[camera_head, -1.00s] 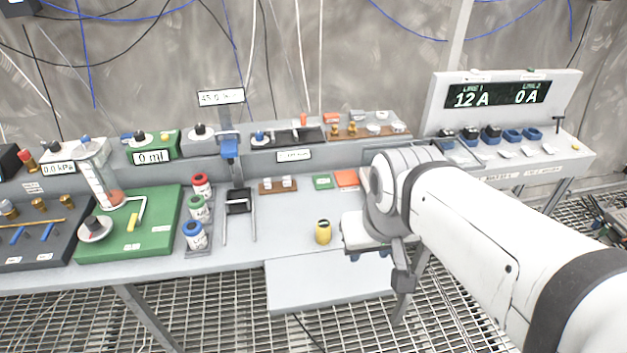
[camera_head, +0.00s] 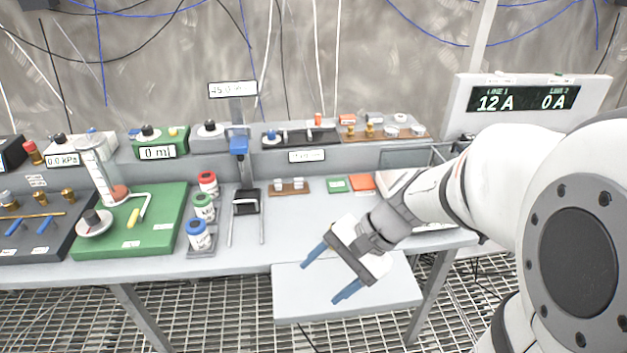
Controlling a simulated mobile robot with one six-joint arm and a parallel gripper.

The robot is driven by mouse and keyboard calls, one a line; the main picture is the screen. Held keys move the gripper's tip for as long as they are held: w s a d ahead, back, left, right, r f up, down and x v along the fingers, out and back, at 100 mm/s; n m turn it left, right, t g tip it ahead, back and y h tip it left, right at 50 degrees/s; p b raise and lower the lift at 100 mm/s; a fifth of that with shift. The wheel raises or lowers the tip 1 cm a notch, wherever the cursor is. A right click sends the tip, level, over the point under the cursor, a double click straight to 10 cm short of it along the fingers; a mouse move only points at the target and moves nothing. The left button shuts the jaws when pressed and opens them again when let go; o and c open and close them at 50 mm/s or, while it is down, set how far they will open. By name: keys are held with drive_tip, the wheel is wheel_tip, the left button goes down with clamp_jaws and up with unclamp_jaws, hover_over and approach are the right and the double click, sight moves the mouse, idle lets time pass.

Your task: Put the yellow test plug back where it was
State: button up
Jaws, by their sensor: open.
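The yellow plug-like cylinder with a dark top, seen earlier on the bench (camera_head: 262,253) near its front edge, does not show now. My gripper's hand covers about that spot, so I cannot tell whether it still stands there. My gripper (camera_head: 320,281) is open, its two blue fingers apart and pointing down-left over the pull-out shelf (camera_head: 290,310) at the front edge. Nothing shows between the fingers. A small yellow piece (camera_head: 134,217) lies on the green board (camera_head: 165,228) beside a bent white tube.
Red, green and blue-capped canisters (camera_head: 203,205) stand left of a black stand (camera_head: 246,203). A wooden block (camera_head: 289,188), a green pad (camera_head: 337,185) and an orange pad (camera_head: 361,181) sit behind my gripper. A display panel (camera_head: 530,100) reads 12 A and 0 A. My arm covers the right side.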

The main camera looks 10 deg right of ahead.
drive_tip(key=w+d+f+m+t+y+b, duration=0.2)
drive_tip(key=w+f+m+t+b, duration=0.1)
drive_tip(key=w+f+m, duration=0.1)
drive_tip(key=w+d+f+m+t+y+b, duration=0.1)
drive_tip(key=w+f+m+t+y+b, duration=0.1)
drive_tip(key=w+f+m+t+b, duration=0.1)
drive_tip(key=w+d+f+m+t+y+b, duration=0.2)
drive_tip(key=w+f+m+t+b, duration=0.1)
drive_tip(key=w+f+m, duration=0.2)
drive_tip(key=shift+w+d+f+m, duration=0.2)
drive_tip(key=shift+w+m, duration=0.4)
drive_tip(key=shift+w, duration=0.2)
drive_tip(key=shift+w+d+f+m, duration=0.15)
drive_tip(key=shift+w+m, duration=0.45)
drive_tip(key=shift+w, duration=0.2)
drive_tip(key=w+d+f+m+t, duration=0.1)
drive_tip(key=d, duration=0.1)
drive_tip(key=w+d+f+m+t+h+b, duration=0.1)
drive_tip(key=d+m+t, duration=0.1)
drive_tip(key=w+d+f+m+t+h, duration=0.1)
drive_tip(key=d+m, duration=0.1)
drive_tip(key=shift+w+f+t+b, duration=0.3)
drive_tip(key=shift+f+b, duration=0.1)
drive_tip(key=shift+w+d+f+m+t, duration=0.15)
drive_tip(key=shift+w+m+t, duration=0.15)
drive_tip(key=x, duration=0.7)
drive_tip(key=shift+w, duration=0.15)
drive_tip(key=shift+c, duration=0.4)
